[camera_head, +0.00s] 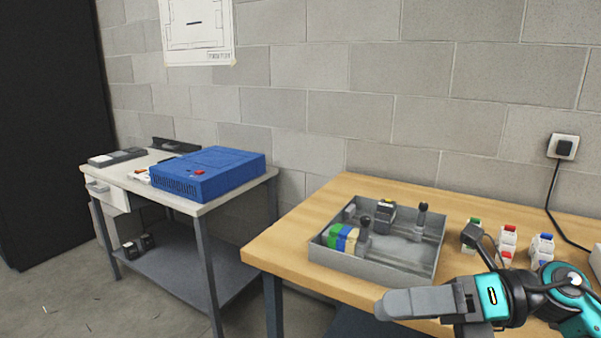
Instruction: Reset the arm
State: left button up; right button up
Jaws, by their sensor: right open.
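My right gripper (412,303) and its teal wrist come in from the lower right. Its grey fingers point left, over the front edge of the wooden table (300,220), just in front of the grey tray. The fingers are seen side-on, one in front of the other, and I see nothing held between them. The gripper is open. My left gripper and arm do not show in this view.
The grey tray (338,264) holds several small parts. Several small coloured modules (507,240) stand right of it. A blue box (212,173) sits on the left bench (205,206). A cable hangs from a wall socket (563,147). Open floor lies at lower left.

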jog(key=w+d+f+m+t+h+p, duration=0.1)
jog(key=w+f+m+t+h, duration=0.2)
jog(key=m+t, duration=0.75)
jog(key=w+d+f+m+t+h, duration=0.2)
jog(key=f+m+t, duration=0.35)
jog(key=m, duration=0.95)
jog(key=s+d+f+m+g+h, duration=0.1)
jog(key=s+f+m+g+h, duration=0.2)
jog(key=s+f+m, duration=0.3)
jog(key=s+f+m+g+h+p, duration=0.1)
jog(key=s+f+m+g+h, duration=0.2)
jog(key=f, duration=1.3)
jog(key=s+m+h, duration=0.3)
jog(key=s+m, duration=0.1)
jog(key=m, duration=0.2)
jog(key=shift+s+d+f+g+h, duration=0.15)
jog(key=shift+d+f+g+h, duration=0.15)
jog(key=shift+d, duration=0.05)
